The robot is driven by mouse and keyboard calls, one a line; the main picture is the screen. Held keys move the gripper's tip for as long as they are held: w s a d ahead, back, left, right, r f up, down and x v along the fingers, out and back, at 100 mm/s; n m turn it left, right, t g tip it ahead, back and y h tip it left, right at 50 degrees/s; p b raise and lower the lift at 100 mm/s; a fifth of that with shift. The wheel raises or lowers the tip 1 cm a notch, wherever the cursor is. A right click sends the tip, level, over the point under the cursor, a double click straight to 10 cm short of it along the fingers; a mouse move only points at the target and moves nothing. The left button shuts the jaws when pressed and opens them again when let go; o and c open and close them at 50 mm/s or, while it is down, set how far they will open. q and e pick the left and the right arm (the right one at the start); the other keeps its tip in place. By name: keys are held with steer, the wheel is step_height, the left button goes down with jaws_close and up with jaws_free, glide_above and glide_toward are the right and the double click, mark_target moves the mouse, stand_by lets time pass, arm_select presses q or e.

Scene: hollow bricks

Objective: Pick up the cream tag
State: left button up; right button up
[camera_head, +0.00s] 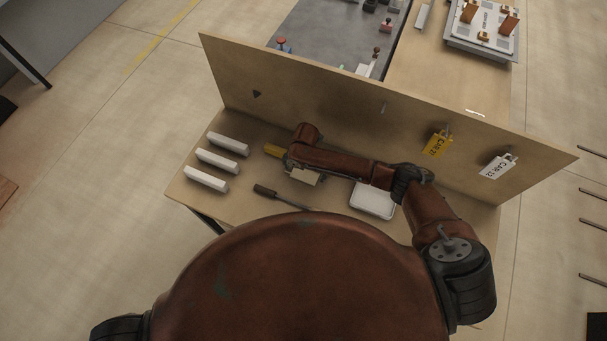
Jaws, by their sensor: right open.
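A pale cream piece (307,176) lies on the tabletop, partly hidden under my right forearm; I cannot make out its full shape. My right arm reaches left across the table, and my right gripper (291,164) is at its far end, beside the cream piece. The gripper is open, mostly hidden by the wrist; I cannot tell whether it touches the piece. A yellow piece (273,151) shows just left of it. A white tag (497,166) marked CAB and a yellow tag (437,145) hang on the upright board's hooks. My left gripper is out of view.
The upright board (330,88) closes off the table's far side. Several white bars (217,160) lie at the left. A dark-handled tool (281,197) lies at the front, and a white tray (372,201) sits right of it. A bare hook (383,108) shows on the board.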

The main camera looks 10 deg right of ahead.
mark_target(305, 176)
steer(key=shift+f, duration=0.2)
stand_by(0.3)
steer(key=c, duration=1.4)
steer(key=shift+r, duration=0.45)
steer(key=r, duration=0.3)
steer(key=shift+s+a+r, duration=0.1)
steer(key=shift+s+r, duration=0.05)
steer(key=shift+s, duration=0.1)
steer(key=s+r, duration=0.3)
steer(key=s, duration=0.1)
steer(key=s+a+r, duration=0.1)
steer(key=s+r, duration=0.2)
steer(key=s, duration=0.2)
steer(key=s+a+r, duration=0.1)
steer(key=s+r, duration=0.2)
steer(key=s, duration=0.1)
steer(key=shift+s+a+r+b, duration=0.15)
steer(key=shift+a+b, duration=0.1)
steer(key=shift+b, duration=0.1)
